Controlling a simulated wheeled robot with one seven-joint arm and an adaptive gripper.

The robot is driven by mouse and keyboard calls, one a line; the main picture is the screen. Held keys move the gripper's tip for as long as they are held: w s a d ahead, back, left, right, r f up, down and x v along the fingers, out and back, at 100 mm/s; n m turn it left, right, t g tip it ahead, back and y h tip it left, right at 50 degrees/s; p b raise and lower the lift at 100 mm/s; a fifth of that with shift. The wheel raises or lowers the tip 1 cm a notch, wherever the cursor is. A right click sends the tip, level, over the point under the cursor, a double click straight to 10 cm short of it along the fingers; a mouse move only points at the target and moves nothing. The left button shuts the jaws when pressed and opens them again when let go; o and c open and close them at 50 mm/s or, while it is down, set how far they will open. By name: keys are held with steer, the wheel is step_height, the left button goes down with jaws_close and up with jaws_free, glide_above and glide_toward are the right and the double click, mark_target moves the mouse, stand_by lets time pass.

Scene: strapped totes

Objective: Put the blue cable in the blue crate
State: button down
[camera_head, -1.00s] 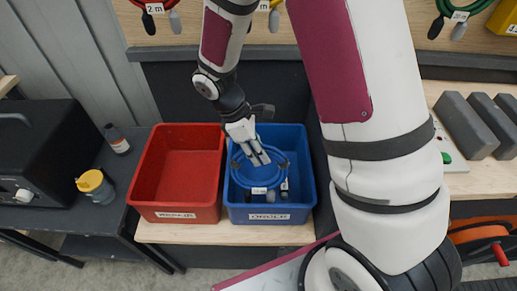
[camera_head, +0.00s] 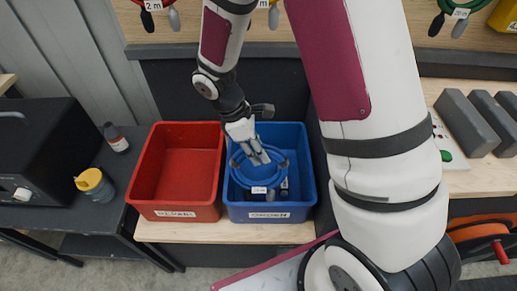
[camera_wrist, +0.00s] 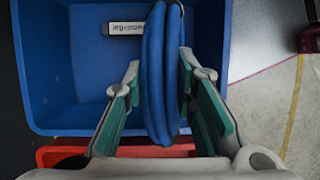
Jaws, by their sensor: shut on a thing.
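The blue cable (camera_head: 275,177) is a coiled loop with a white tag, inside the outline of the blue crate (camera_head: 306,165) in the head view. My gripper (camera_head: 256,156) points down over the crate, at the coil's upper part. In the wrist view my gripper (camera_wrist: 162,100) has its green-padded fingers on either side of the blue cable (camera_wrist: 161,75), shut on it. The blue crate (camera_wrist: 45,70) lies behind the coil there. I cannot tell whether the coil touches the crate floor.
An empty red crate (camera_head: 145,180) stands directly left of the blue crate. A bottle (camera_head: 116,137) and a yellow-lidded jar (camera_head: 95,185) stand on the dark table at left. Grey blocks (camera_head: 468,123) lie on the right bench. Cables hang on the back board.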

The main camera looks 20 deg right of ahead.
steer(key=shift+f+b, duration=1.15)
steer(key=shift+f, duration=0.75)
stand_by(0.8)
steer(key=c, duration=1.2)
jaws_free()
steer(key=shift+c, duration=0.2)
steer(key=v, duration=1.1)
steer(key=shift+w+a+r, duration=0.1)
steer(key=shift+r, duration=0.4)
